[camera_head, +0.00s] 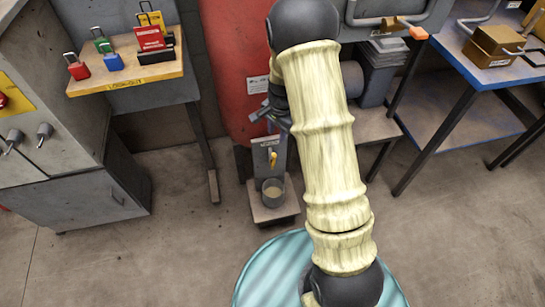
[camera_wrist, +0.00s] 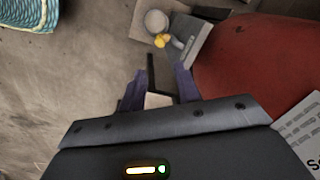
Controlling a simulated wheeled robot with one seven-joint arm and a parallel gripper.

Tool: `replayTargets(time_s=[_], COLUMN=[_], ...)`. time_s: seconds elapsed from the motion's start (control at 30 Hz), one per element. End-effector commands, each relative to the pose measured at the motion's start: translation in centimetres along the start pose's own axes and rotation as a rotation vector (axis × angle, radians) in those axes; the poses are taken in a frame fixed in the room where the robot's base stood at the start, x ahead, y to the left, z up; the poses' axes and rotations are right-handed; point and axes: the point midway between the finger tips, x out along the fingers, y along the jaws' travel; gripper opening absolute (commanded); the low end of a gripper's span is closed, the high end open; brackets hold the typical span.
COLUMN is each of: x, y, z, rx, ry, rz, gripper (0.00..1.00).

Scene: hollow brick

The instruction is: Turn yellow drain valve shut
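The yellow drain valve (camera_head: 273,158) is a small lever on a grey upright plate (camera_head: 262,150) at the foot of the red tank. It also shows in the wrist view (camera_wrist: 161,41), beyond my fingertips, beside a grey pipe. A grey cup (camera_head: 272,190) stands below it; the wrist view shows its round top (camera_wrist: 156,22). My gripper (camera_head: 268,117) is in front of the tank, above the valve in the head view and apart from it.
The red tank (camera_head: 232,60) stands close beside my gripper. A shelf (camera_head: 125,80) with padlocks is on the left, and a blue-topped table (camera_head: 445,110) on the right. A teal round thing (camera_head: 270,270) is near the bottom. Floor is clear left of the cup.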

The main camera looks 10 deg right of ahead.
Motion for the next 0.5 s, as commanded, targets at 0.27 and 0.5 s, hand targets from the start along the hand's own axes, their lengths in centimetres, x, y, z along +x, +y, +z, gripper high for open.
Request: replayTargets(time_s=[0.27,0.5], x=[0.4,3.5], y=[0.1,0.1], z=[0.0,0.0], rx=[-0.001,-0.001], ry=[0.0,-0.002], rz=[0.001,0.002], gripper=[0.33,0.33])
